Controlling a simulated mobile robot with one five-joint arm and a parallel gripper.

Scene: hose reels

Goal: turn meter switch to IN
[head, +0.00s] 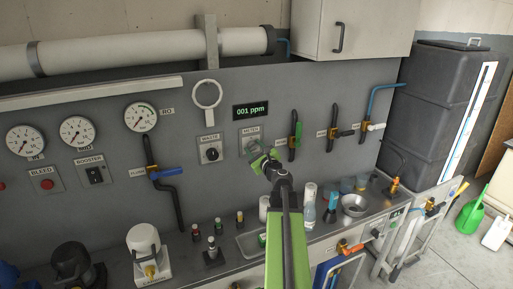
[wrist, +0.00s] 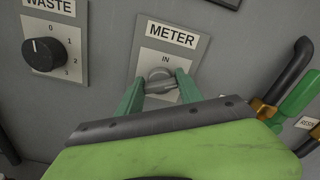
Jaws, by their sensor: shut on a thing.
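The meter switch is a grey knob (wrist: 160,79) on a pale plate (wrist: 147,60) labelled METER, with IN printed above the knob. My gripper (wrist: 160,88) has its two green fingers on either side of the knob and is shut on it. The knob's bar looks roughly crosswise, tilted a little; its lower part and any lettering below are hidden by my gripper. In the head view the METER plate (head: 250,135) is on the grey panel, with my gripper (head: 263,160) in front of its lower part.
The WASTE knob (wrist: 44,54) is to the left, and a green-handled valve (wrist: 296,94) to the right. A display (head: 251,111) reading 001 ppm is above. Below, the bench holds bottles, a metal bowl (head: 354,205) and small vials (head: 212,247).

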